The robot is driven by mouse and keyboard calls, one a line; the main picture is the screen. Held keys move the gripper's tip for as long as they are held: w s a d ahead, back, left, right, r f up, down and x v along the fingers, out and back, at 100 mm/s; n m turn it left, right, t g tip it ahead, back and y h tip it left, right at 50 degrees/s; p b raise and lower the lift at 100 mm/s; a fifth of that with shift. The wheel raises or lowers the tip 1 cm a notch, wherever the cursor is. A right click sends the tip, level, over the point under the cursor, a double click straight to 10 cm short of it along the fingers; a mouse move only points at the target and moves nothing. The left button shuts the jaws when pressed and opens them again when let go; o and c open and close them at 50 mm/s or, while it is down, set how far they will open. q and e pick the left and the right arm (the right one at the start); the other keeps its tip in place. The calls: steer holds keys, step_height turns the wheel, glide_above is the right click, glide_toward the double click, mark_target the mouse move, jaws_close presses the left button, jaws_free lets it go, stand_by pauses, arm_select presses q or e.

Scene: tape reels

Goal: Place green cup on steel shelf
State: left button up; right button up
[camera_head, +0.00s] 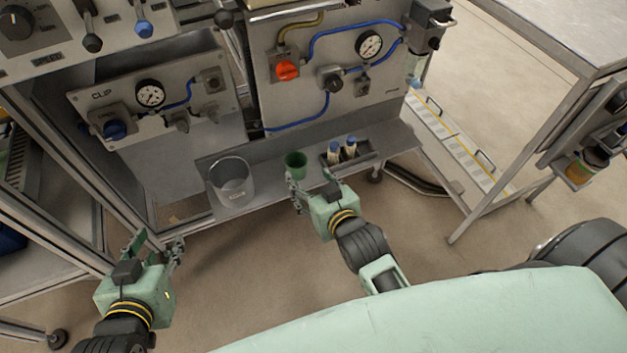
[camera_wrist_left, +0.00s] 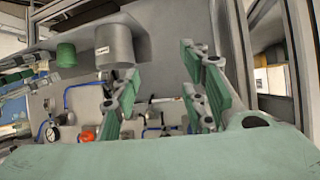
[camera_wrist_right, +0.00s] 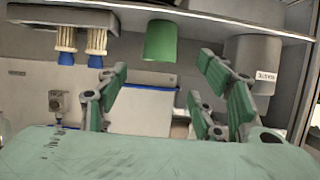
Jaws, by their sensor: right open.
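The green cup (camera_head: 296,164) stands upright on the steel shelf (camera_head: 270,182), between a metal bucket and a small tray. My right gripper (camera_head: 312,178) is open just in front of the cup and empty. In the right wrist view, which looks upside down, the cup (camera_wrist_right: 160,41) shows beyond the open fingers (camera_wrist_right: 165,100), apart from them. My left gripper (camera_head: 157,247) is open and empty, low at the left, away from the shelf. In the left wrist view its fingers (camera_wrist_left: 160,90) are spread, and the cup (camera_wrist_left: 66,55) shows at the upper left.
The metal bucket (camera_head: 231,183) stands left of the cup. A dark tray (camera_head: 365,160) with two blue-capped brushes or bottles is to the right. A panel with gauges (camera_head: 369,45) and blue hoses rises behind the shelf. A frame post (camera_head: 115,190) stands near my left gripper.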

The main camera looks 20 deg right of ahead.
steer(key=s+a+r+n+g+y, duration=0.1)
steer(key=s+r+g, duration=0.1)
steer(key=s+r, duration=0.4)
steer(key=s, duration=0.3)
steer(key=shift+n+g, duration=0.4)
steer(key=shift+a+r, duration=0.1)
